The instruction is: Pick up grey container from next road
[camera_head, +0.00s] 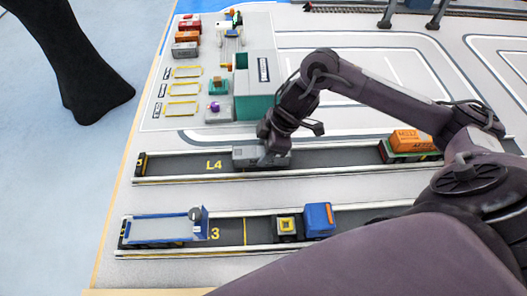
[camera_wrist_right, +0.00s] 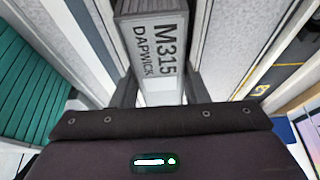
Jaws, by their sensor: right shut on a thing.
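The grey container (camera_head: 245,157) is on the dark road marked L4 (camera_head: 312,160) in the head view. Its side with the letters "M315 DAPWICK" shows in the right wrist view (camera_wrist_right: 153,45). My right gripper (camera_head: 268,158) comes down over it from above. In the right wrist view its two fingers (camera_wrist_right: 158,88) stand on either side of the container, shut on it. The gripper hides part of the container in the head view. I cannot tell whether the container touches the road. My left gripper is not in view.
An orange container (camera_head: 406,139) on a green base stands further right on the L4 road. The nearer road holds a blue flat trailer (camera_head: 160,228) and a blue-and-yellow vehicle (camera_head: 318,219). A teal-and-grey block (camera_head: 258,85) stands behind the gripper. Several small containers (camera_head: 187,36) stand at upper left.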

